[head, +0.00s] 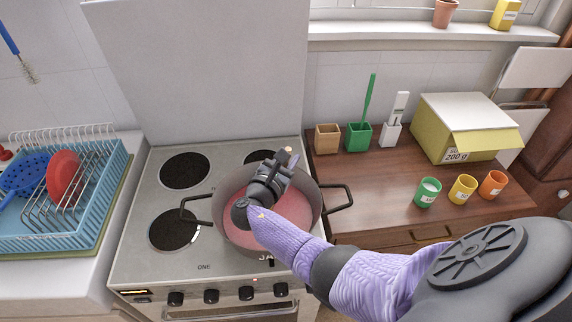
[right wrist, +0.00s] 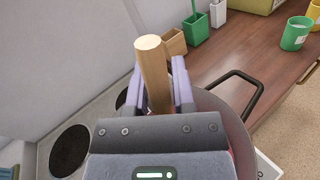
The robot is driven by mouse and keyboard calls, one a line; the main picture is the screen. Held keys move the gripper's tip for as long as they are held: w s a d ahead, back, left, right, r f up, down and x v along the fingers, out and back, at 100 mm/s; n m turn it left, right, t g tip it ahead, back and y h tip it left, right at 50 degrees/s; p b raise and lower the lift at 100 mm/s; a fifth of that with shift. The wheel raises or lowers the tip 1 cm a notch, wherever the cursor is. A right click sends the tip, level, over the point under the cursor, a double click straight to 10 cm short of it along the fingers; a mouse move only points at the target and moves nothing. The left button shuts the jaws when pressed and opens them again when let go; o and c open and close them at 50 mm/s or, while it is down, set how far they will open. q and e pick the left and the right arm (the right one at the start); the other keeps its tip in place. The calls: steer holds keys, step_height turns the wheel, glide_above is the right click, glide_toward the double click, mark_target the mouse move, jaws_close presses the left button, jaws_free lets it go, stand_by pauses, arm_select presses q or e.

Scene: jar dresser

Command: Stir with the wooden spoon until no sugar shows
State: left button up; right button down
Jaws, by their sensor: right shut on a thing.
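A grey pot (head: 316,193) with two black handles stands on the stove's right side, with pink-red contents (head: 294,208) in it. My right gripper (head: 284,166) is over the pot, and its arm hides part of the contents. In the right wrist view its fingers (right wrist: 158,84) are shut on the wooden spoon (right wrist: 152,70), whose handle end sticks up between them. The spoon's lower end is hidden. I see no clear white sugar on the visible surface, but the hidden part I cannot tell. My left gripper is not in view.
The stove (head: 150,268) has bare burners left of the pot. On the dresser (head: 345,185) to the right stand a green holder (head: 358,138), a wooden holder (head: 328,138), a yellow box (head: 455,118) and green, yellow and orange cups. A blue dish rack (head: 108,190) stands left.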

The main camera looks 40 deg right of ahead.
steer(key=shift+w+d, duration=0.15)
steer(key=shift+w, duration=0.1)
step_height(320, 180, up, 14)
steer(key=p, duration=1.3)
steer(key=shift+f, duration=0.2)
